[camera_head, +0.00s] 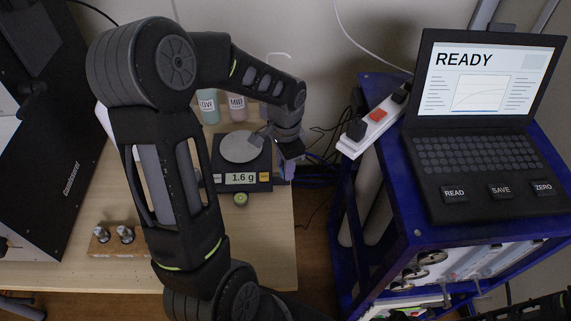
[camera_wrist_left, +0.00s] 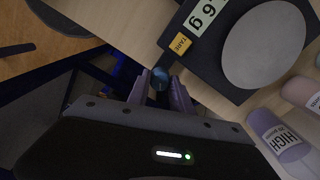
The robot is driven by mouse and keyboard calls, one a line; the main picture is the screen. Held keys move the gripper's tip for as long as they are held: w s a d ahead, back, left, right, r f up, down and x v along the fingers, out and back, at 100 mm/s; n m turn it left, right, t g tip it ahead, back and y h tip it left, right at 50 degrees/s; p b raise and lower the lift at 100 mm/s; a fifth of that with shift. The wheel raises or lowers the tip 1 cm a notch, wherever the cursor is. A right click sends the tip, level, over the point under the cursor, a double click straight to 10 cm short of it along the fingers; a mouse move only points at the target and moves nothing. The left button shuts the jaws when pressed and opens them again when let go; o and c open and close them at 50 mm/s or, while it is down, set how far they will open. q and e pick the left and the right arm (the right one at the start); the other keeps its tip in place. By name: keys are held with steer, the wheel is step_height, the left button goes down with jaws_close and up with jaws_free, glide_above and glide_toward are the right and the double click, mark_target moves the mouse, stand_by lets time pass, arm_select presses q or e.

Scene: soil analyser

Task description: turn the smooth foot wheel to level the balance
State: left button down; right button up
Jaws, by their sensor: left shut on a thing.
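The balance (camera_head: 224,172) stands on the wooden table with a round grey pan (camera_head: 241,147) and a display reading 1.6 g. A small round green level (camera_head: 240,199) sits at its front edge. The balance also shows in the left wrist view (camera_wrist_left: 203,62), with its yellow TARE key. My left gripper (camera_head: 287,170) is at the right side of the balance, low by the table edge. In the left wrist view its fingers (camera_wrist_left: 160,88) are shut on a small dark round foot wheel (camera_wrist_left: 160,76) by the balance's corner. The wheel is mostly hidden in the head view. My right gripper is not seen.
Bottles marked LOW (camera_head: 208,108) and MID (camera_head: 237,108) stand behind the balance; a HIGH bottle (camera_wrist_left: 280,136) shows in the wrist view. A wooden block with metal pieces (camera_head: 103,246) is at front left. A blue cart (camera_head: 425,236) with a laptop (camera_head: 480,140) stands right, across a gap.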

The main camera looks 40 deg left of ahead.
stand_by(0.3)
arm_select(q)
steer(key=c, duration=1.1)
jaws_free()
steer(key=shift+c, duration=0.2)
steer(key=shift+r, duration=0.1)
step_height(320, 180, up, 8)
steer(key=shift+f, duration=0.15)
